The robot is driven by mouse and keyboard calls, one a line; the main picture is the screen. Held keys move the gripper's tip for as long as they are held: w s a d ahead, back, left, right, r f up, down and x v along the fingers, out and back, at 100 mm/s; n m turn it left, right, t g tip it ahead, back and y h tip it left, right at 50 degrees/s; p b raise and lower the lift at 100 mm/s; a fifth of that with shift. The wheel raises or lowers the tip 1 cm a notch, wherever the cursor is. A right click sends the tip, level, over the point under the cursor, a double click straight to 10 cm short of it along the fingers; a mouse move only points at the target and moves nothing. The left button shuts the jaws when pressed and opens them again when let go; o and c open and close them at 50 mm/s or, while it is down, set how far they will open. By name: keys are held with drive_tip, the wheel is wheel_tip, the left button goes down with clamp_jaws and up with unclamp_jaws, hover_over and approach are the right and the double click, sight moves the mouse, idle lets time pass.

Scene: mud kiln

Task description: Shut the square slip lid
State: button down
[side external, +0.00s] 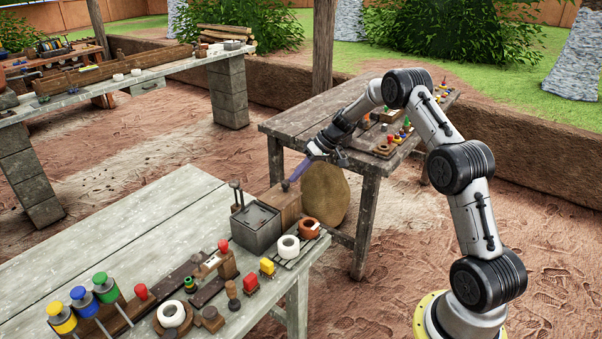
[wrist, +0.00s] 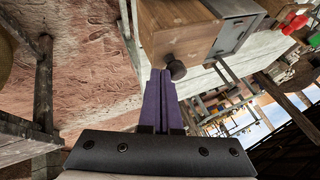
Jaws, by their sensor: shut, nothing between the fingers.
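A square grey box (side external: 256,238) stands near the far right end of the front table. Its top shows a flat dark grey panel (side external: 254,216) inside a rim; I cannot tell whether this is the lid or how far it is shut. A brown wooden box (side external: 287,209) sits right behind it. The wrist view shows this wooden box (wrist: 172,30) with a dark round knob (wrist: 176,70) on its end and the grey box (wrist: 241,27) beyond. My gripper (side external: 286,186) has its purple fingers (wrist: 160,74) shut and empty, with tips close beside the knob; contact is unclear.
A white ring (side external: 288,248) and an orange-brown pot (side external: 309,228) stand right of the grey box. Coloured jars and small blocks crowd the table's front. A round tan disc (side external: 325,194) stands behind the table end. The table's left part (side external: 120,228) is clear.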

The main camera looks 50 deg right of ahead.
drive_tip(key=shift+a, duration=0.1)
approach(273, 206)
drive_tip(key=w+a+f, duration=0.2)
drive_tip(key=w, duration=0.1)
drive_tip(key=w+a+f, duration=0.1)
drive_tip(key=shift+w+a, duration=0.35)
drive_tip(key=shift+a, duration=0.1)
